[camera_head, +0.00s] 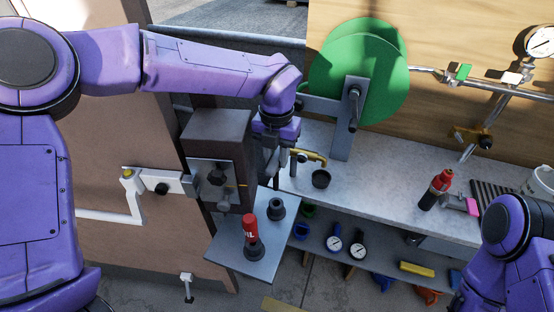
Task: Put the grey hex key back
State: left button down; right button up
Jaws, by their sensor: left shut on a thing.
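My left gripper (274,158) points down beside the dark brown box, over the back of the small grey shelf. It is shut on a thin grey piece, which I take for the grey hex key (268,176); the fingers and box hide much of it. On the shelf (235,254) below stands an empty-looking dark round holder (277,209). In front of it a red-handled tool (250,230) stands upright in a similar dark holder. My right gripper is not in view; only purple parts of my right arm show at the lower right.
The brown box (216,140) with a grey plate stands close left of the gripper. A brass lever (312,155) and a dark cup (321,179) are close right on the bench (376,180). A green disc (360,72) stands behind.

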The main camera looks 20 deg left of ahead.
pick_arm(q)
jog(key=shift+s, duration=0.15)
jog(key=shift+r+p, duration=0.25)
jog(key=shift+p, duration=0.15)
jog(key=f+b, duration=0.4)
jog(key=f, duration=0.1)
jog(key=shift+w+f, duration=0.2)
jog(key=shift+f, duration=0.15)
